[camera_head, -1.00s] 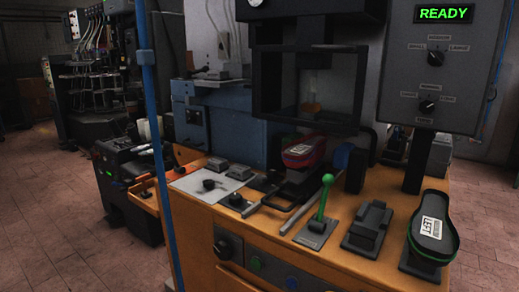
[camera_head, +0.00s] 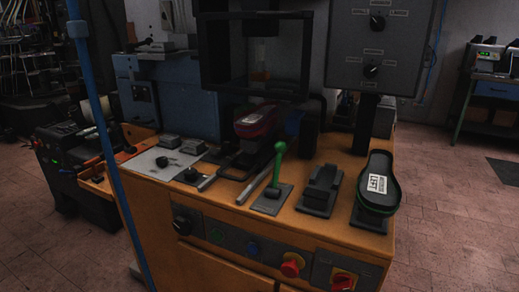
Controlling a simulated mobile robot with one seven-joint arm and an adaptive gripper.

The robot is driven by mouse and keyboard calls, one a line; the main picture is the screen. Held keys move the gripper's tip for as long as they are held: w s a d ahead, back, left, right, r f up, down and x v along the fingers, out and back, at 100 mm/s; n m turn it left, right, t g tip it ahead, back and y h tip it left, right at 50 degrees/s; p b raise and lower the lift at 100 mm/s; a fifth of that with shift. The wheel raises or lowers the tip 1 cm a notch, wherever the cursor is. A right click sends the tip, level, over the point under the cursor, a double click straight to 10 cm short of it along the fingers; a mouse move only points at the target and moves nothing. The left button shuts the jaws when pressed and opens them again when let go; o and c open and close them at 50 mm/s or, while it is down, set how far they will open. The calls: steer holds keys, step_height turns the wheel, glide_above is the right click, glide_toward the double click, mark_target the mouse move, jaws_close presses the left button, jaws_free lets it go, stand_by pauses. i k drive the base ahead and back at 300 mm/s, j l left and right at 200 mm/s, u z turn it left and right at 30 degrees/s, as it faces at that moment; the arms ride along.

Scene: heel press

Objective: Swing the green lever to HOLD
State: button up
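The green lever (camera_head: 278,165) stands near upright in a dark base plate (camera_head: 270,201) on the orange bench top, with its ball knob at the top and a slight lean to the right. Any lettering on its plate is too small to read. My gripper is not in view.
Right of the lever are a dark block fixture (camera_head: 320,188) and a stand with a green-rimmed sole piece marked LEFT (camera_head: 378,185). A red shoe part (camera_head: 255,122) sits behind, under the black press frame (camera_head: 257,52). A blue post (camera_head: 105,150) stands at left. Red knobs (camera_head: 292,265) are on the bench front.

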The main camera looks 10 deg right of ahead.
mark_target(280, 147)
steer(key=j+z, duration=0.1)
steer(key=z, duration=0.3)
steer(key=i+j+z, duration=0.1)
steer(key=z, duration=0.3)
steer(key=j+z, duration=0.2)
steer(key=z, duration=0.25)
steer(key=j+z, duration=0.15)
steer(key=z, duration=0.25)
steer(key=i, duration=0.05)
